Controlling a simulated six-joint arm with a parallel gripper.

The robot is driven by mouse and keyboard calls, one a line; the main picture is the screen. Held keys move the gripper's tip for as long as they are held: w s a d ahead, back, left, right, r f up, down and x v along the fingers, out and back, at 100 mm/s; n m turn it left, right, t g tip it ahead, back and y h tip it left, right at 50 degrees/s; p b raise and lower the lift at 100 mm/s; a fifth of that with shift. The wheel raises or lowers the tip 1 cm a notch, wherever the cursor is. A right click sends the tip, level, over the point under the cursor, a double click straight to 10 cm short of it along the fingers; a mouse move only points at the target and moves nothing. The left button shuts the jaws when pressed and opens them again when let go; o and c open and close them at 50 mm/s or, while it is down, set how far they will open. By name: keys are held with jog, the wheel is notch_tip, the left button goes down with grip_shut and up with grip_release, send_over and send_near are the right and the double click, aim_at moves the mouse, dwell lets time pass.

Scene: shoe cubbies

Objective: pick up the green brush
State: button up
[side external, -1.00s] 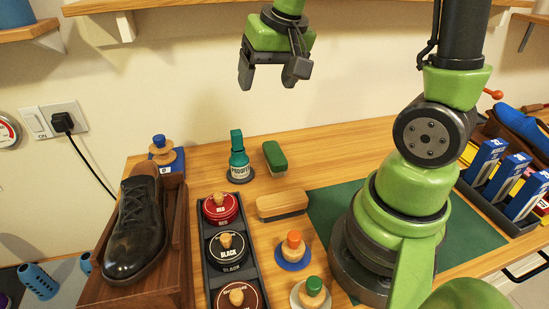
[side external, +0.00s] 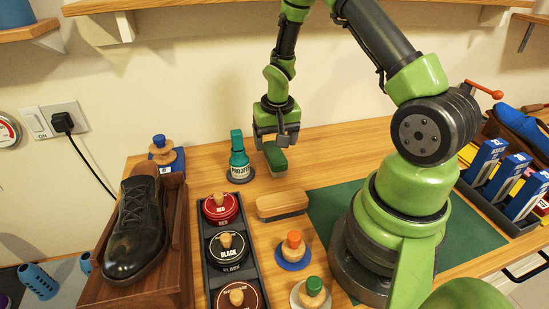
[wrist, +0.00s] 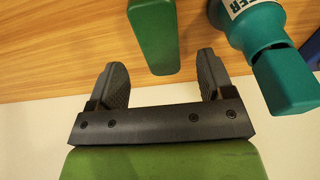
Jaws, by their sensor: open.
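In the wrist view the green brush (wrist: 154,35) shows at the top, ahead of the gap between my fingers (wrist: 163,78). The fingers stand apart with nothing between them, and the brush's upper end runs out of that frame.
A teal bottle (side external: 239,160) stands close left of the green brush; it also shows in the wrist view (wrist: 262,45). A wooden brush (side external: 282,206) lies in front. A tray of round polish tins (side external: 229,250) and a black shoe (side external: 135,228) are at left. A dark green mat (side external: 330,205) is right.

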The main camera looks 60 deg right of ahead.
aim_at(274, 152)
jog(key=f, duration=0.4)
jog(key=shift+w+d+f, duration=0.15)
jog(key=shift+w+f, duration=0.05)
jog(key=shift+c, duration=0.2)
jog(key=c, duration=1)
notch_tip(274, 152, up, 10)
jog(key=shift+r, duration=0.1)
